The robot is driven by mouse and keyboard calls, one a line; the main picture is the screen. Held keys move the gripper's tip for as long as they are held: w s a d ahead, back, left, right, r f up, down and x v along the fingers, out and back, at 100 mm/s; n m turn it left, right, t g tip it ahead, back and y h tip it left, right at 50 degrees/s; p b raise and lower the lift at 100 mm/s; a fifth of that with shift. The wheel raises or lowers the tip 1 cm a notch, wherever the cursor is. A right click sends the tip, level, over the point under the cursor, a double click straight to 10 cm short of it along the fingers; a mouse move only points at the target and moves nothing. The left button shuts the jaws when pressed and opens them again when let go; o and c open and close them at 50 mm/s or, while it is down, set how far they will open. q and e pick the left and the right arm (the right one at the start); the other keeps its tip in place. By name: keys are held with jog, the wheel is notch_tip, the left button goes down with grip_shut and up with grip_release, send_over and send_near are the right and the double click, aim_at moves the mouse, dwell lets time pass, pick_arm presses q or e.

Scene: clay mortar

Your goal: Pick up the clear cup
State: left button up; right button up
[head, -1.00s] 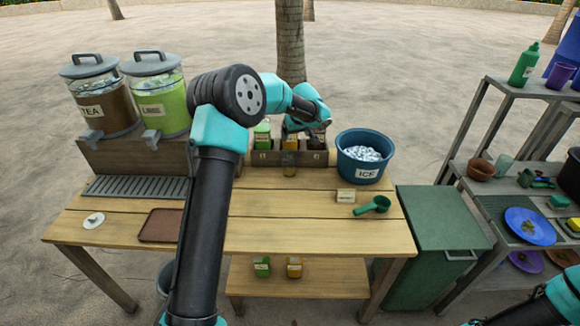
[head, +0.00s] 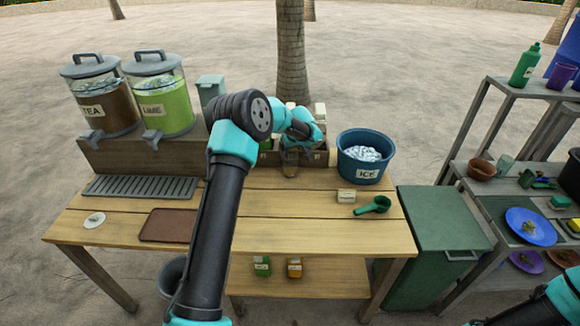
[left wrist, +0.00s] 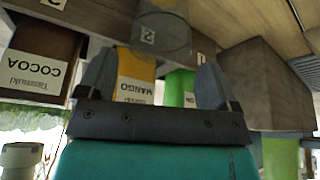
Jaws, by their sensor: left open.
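The clear cup (head: 290,168) stands on the wooden table, in front of the divided wooden box. It is see-through, and my left gripper partly covers it in the head view. In the left wrist view, which looks upside down, the clear cup (left wrist: 165,32) shows just beyond the fingers, with a number 2 visible on or through it. My left gripper (left wrist: 155,75) is open, its two fingers spread with nothing held between them. In the head view, my left gripper (head: 298,150) is just above and behind the cup, close to the box. My right gripper is out of view.
The box holds cartons, including cocoa (left wrist: 38,72) and mango (left wrist: 137,75). A blue ice bucket (head: 364,170) stands to the right, with a green scoop (head: 374,205) in front. Tea (head: 104,103) and lime (head: 160,103) dispensers stand left. The front middle tabletop is clear.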

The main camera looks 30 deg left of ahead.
aim_at(290, 152)
pick_arm(q)
jog(key=shift+f, duration=0.1)
jog(key=shift+a+x, duration=0.1)
jog(key=shift+x, duration=1.15)
jog(key=shift+a+x, duration=0.15)
jog(key=shift+x, duration=1.1)
jog(key=shift+w, duration=0.1)
jog(key=shift+c, duration=0.5)
jog(key=c, duration=0.9)
jog(key=shift+r, duration=0.65)
jog(key=s+d+r, duration=0.1)
jog(key=s+d, duration=0.1)
jog(key=s, duration=0.2)
jog(key=s+d+r, duration=0.1)
jog(key=s+d, duration=0.2)
jog(key=s, duration=0.2)
jog(key=s+d+r, duration=0.2)
jog(key=s+d, duration=0.1)
jog(key=s, duration=0.1)
jog(key=shift+s+d, duration=0.2)
jog(key=shift+s, duration=0.15)
